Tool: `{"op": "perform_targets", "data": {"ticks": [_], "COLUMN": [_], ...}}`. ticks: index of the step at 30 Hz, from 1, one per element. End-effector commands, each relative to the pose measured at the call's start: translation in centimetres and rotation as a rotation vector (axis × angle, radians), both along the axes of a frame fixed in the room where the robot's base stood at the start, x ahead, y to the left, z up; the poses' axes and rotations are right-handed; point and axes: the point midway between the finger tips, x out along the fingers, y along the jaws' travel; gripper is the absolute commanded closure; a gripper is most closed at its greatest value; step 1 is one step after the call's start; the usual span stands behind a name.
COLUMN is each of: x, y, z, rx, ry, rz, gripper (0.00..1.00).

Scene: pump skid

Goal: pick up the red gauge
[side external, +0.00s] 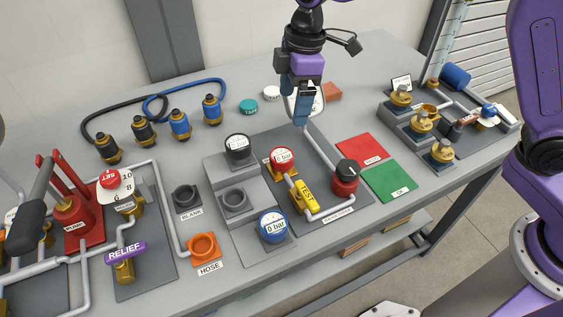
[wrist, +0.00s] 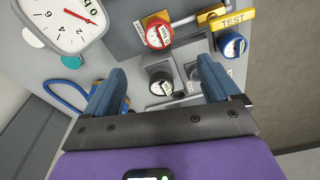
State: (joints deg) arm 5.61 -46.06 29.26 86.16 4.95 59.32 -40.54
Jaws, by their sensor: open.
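The red gauge (side external: 284,160) with a white "0 bar" face stands upright on a grey plate near the middle of the bench, at the end of a pipe run. In the wrist view the red gauge (wrist: 158,34) is at the top centre, beyond the fingertips. My gripper (side external: 303,120) is above and behind it, pointing down, apart from it. In the wrist view my gripper (wrist: 160,68) has its blue fingers spread with nothing held between them. A black gauge (wrist: 160,82) shows below, between the fingers.
The black gauge (side external: 238,148) stands on a grey stepped block left of the red gauge. A blue gauge (side external: 273,226) is in front. A large white dial (wrist: 62,22) is nearby.

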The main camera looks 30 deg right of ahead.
Motion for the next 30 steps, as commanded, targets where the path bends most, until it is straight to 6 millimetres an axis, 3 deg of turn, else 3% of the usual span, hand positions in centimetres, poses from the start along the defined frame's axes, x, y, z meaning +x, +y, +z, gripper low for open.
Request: {"op": "perform_targets", "data": {"ticks": [5, 21, 30], "x": [0.5, 0.6, 0.7], "y": [0.3, 1.4, 1.7], "z": [-1.4, -10.9, -12.9], "rx": [-0.001, -0.001, 0.001], "ry": [0.002, 0.001, 0.0], "rz": [0.004, 0.002, 0.002], "gripper": [0.11, 0.11, 0.11]}}
